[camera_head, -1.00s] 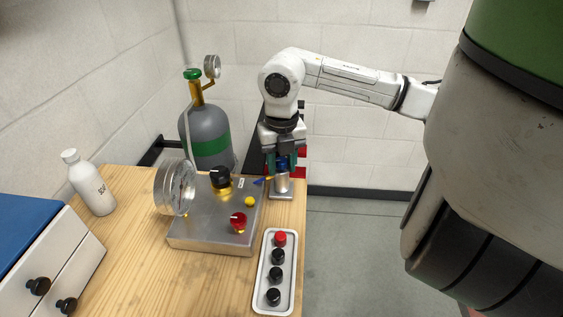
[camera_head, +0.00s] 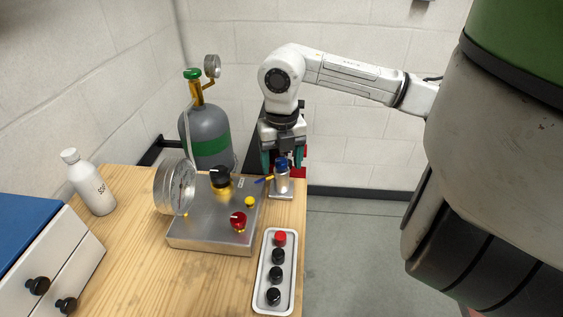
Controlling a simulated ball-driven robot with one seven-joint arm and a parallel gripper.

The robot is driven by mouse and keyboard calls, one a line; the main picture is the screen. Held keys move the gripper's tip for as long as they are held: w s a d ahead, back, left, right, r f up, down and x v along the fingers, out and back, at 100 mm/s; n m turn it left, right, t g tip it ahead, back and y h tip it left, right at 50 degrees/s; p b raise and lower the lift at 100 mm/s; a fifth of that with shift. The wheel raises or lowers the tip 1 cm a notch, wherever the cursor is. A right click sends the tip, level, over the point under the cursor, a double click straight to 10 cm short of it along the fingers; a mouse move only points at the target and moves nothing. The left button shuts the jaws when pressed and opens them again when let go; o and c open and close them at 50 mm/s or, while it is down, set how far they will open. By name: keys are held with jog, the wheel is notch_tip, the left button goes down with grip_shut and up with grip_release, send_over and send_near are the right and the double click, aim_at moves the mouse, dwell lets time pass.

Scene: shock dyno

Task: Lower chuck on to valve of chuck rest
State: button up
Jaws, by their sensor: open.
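The chuck (camera_head: 281,163), with a blue top, sits upright on the metal chuck rest (camera_head: 282,186) at the back right corner of the bench. A short blue lever or hose end (camera_head: 264,179) sticks out to its left. The valve under the chuck is hidden. My gripper (camera_head: 282,160) is open, pointing down, with its green-tipped fingers apart on both sides of the blue top. I cannot tell whether a finger touches it.
A metal control box (camera_head: 211,232) with a round gauge and knobs stands left of the rest. A grey gas cylinder (camera_head: 207,130) stands behind the bench. A white bottle (camera_head: 90,183) is at left.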

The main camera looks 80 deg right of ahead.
notch_tip(320, 180, up, 10)
jog(key=shift+b, duration=0.45)
jog(key=shift+s, duration=0.1)
dwell(0.4)
